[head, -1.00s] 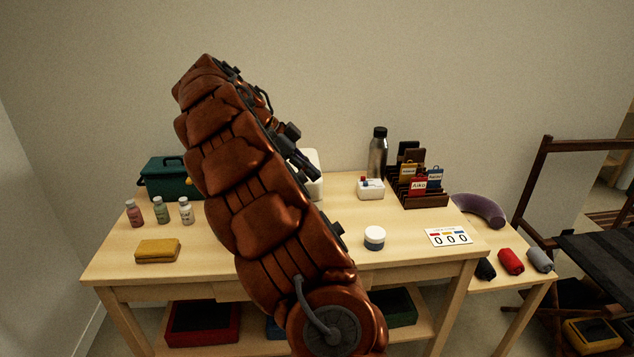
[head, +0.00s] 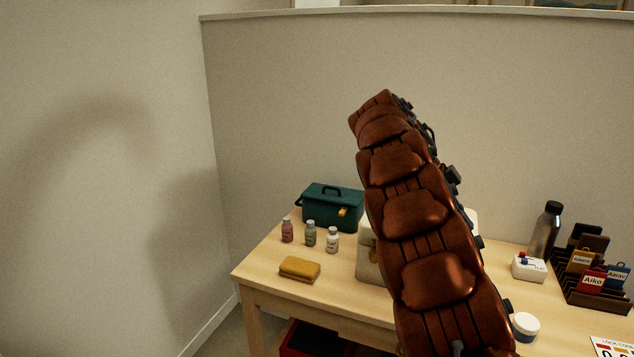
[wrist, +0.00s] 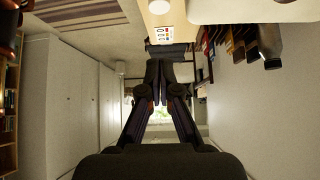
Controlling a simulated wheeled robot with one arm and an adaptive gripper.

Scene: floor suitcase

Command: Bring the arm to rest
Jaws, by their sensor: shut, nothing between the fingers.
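My arm, covered in brown padded segments, rises from the bottom right of the head view and leans up to the left in front of the table (head: 262,286). My gripper (wrist: 160,72) shows in the wrist view with its two dark fingers together and nothing between them. It is clear of the table and its things. In the head view the gripper cannot be made out behind the arm.
On the table are a green toolbox (head: 331,207), several small bottles, a yellow cloth (head: 299,268), a white box (head: 369,262) partly behind my arm, a steel bottle (head: 545,230), a dark organizer (head: 597,293) and a white jar (head: 525,326). Walls stand left and behind.

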